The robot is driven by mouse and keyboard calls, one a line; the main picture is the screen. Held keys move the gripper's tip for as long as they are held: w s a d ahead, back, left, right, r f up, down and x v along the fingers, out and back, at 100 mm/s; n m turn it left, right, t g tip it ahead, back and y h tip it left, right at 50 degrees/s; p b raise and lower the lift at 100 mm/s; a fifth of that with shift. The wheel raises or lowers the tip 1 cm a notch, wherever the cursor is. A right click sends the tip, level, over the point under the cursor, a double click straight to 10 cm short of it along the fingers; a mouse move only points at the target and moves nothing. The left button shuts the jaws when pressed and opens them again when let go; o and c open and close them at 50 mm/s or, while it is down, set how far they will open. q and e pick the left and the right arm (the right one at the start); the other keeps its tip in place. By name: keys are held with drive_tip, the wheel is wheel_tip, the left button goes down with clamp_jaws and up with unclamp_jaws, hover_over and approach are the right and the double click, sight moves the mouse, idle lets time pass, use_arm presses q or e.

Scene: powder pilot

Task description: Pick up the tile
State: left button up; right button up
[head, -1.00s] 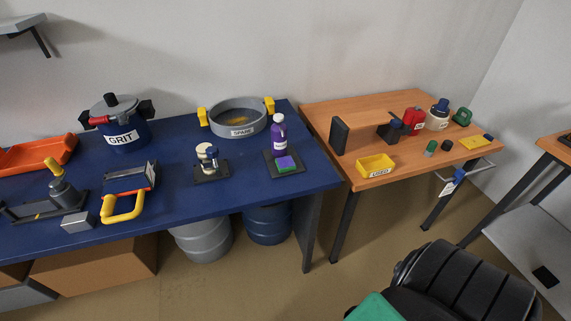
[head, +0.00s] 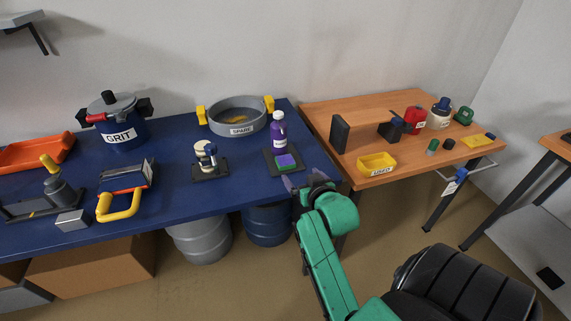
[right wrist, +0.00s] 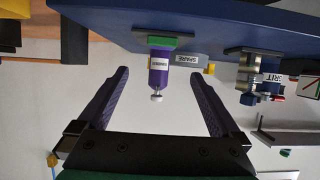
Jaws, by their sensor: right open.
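My right gripper (head: 305,182) is at the table's front right edge, just short of the block, open and empty. In the right wrist view, which is upside down, the green part (right wrist: 170,42) and the bottle (right wrist: 158,74) show beyond the spread purple fingers (right wrist: 158,95). My left gripper is out of view.
A dark-based device (head: 208,160) stands left of the plate, and a grey SPARE pan (head: 240,118) behind. The wooden table (head: 350,182) on the right carries a yellow bin (head: 377,162) and several containers. A black chair-like form (head: 470,285) is at lower right.

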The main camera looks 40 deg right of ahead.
sight(286, 161)
drive_tip(key=x, duration=1.4)
drive_tip(key=shift+w+f, duration=0.25)
drive_tip(key=shift+f, duration=0.05)
drive_tip(key=shift+s+a+r, duration=0.1)
drive_tip(key=c, duration=1.5)
wheel_tip(286, 161, up, 20)
drive_tip(key=shift+r+p, duration=0.1)
drive_tip(key=shift+p, duration=0.45)
